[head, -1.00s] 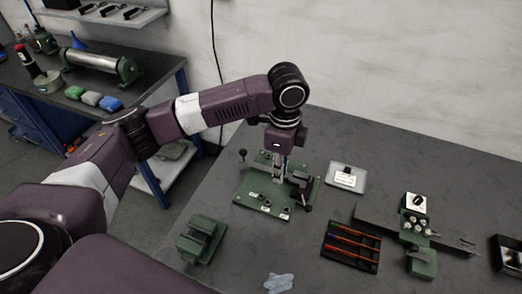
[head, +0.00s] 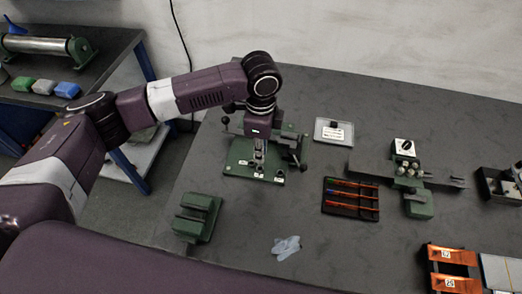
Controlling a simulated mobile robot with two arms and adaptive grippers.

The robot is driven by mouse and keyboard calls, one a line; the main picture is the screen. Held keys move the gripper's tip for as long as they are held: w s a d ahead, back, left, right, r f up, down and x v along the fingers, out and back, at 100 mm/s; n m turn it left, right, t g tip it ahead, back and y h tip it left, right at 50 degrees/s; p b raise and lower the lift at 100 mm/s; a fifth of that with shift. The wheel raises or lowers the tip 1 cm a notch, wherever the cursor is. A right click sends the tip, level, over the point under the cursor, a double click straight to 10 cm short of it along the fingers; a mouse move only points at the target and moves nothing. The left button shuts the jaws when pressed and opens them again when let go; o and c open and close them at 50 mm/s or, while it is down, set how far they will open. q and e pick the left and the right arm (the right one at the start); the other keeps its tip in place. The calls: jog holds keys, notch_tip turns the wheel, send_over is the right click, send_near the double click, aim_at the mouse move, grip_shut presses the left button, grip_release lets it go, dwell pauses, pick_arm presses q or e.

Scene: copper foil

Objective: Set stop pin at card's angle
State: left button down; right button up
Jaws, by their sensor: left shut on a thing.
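The green bending fixture (head: 236,168) stands on the dark bench, with a flat plate and small white labels by dark holes along its front. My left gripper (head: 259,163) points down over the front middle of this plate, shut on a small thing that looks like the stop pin. The pin is mostly hidden between the fingers, and I cannot tell whether it touches a hole. The white card (head: 332,133) lies in a clear-edged tray right of the fixture; its writing is too small to read. My right gripper is out of view.
A dark tray of coloured pens (head: 351,198), a green device with a dial (head: 417,203) and orange holders (head: 452,257) stand to the right. A green slotted block (head: 197,217) and a crumpled pale cloth (head: 286,247) lie in front. Bench between them is clear.

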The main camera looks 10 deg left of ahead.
pick_arm(q)
jog(key=shift+f, duration=0.25)
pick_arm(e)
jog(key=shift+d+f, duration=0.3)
pick_arm(q)
jog(key=shift+d+f, duration=0.1)
jog(key=shift+f, duration=0.4)
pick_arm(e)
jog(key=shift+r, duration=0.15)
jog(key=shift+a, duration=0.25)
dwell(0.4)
pick_arm(q)
jog(key=shift+f, duration=0.7)
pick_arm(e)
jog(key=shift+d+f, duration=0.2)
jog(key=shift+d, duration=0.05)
pick_arm(q)
jog(key=shift+f+b, duration=0.35)
jog(key=shift+f, duration=0.25)
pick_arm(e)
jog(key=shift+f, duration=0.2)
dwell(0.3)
pick_arm(q)
jog(key=shift+f, duration=0.15)
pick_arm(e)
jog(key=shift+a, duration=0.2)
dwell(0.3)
